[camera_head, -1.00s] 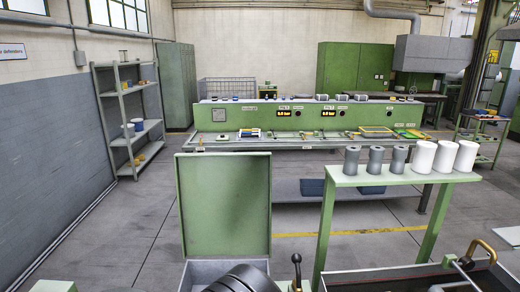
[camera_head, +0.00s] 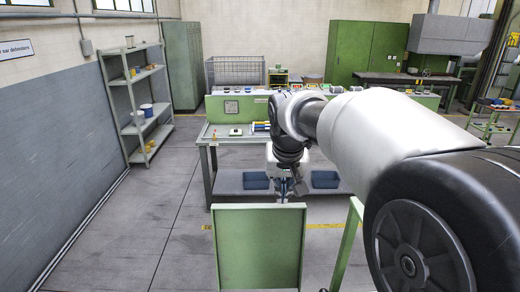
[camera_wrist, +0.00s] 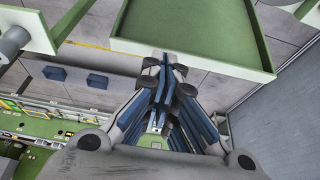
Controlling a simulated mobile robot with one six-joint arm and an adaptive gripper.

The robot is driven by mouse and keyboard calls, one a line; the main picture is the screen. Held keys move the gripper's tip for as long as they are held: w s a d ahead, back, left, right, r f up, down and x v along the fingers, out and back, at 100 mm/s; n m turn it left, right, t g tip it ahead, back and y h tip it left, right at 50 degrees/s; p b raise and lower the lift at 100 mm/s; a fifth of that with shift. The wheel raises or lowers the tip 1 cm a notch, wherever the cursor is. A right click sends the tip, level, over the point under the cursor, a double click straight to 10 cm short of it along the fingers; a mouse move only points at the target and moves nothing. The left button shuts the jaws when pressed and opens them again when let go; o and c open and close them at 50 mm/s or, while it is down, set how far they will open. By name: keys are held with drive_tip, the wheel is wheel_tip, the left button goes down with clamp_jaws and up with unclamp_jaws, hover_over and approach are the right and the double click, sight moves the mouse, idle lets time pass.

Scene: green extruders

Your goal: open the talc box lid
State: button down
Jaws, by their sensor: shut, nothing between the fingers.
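The talc box lid (camera_head: 258,248) is a green panel standing upright at the bottom middle of the head view. It also shows as a broad green panel at the top of the wrist view (camera_wrist: 200,32). The box below it is out of the head view. My gripper (camera_head: 287,193) is shut and empty, pointing down at the lid's top edge, right of its middle. In the wrist view the fingertips (camera_wrist: 166,70) are close to the lid's edge. I cannot tell whether they touch it.
A green console bench (camera_head: 233,108) stands behind the lid, with blue bins (camera_head: 256,180) on its lower shelf. A green stand (camera_head: 347,245) is close to the lid's right, partly behind my arm. A grey shelf (camera_head: 133,95) stands at the left wall. The floor left of the lid is clear.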

drive_tip(key=w+a+p, duration=0.5)
drive_tip(key=w, duration=0.5)
wheel_tip(320, 180, down, 9)
drive_tip(key=p, duration=0.3)
drive_tip(key=shift+s+a, duration=0.3)
drive_tip(key=shift+f, duration=0.1)
drive_tip(key=shift+s+b, duration=0.15)
drive_tip(key=shift+b, duration=0.4)
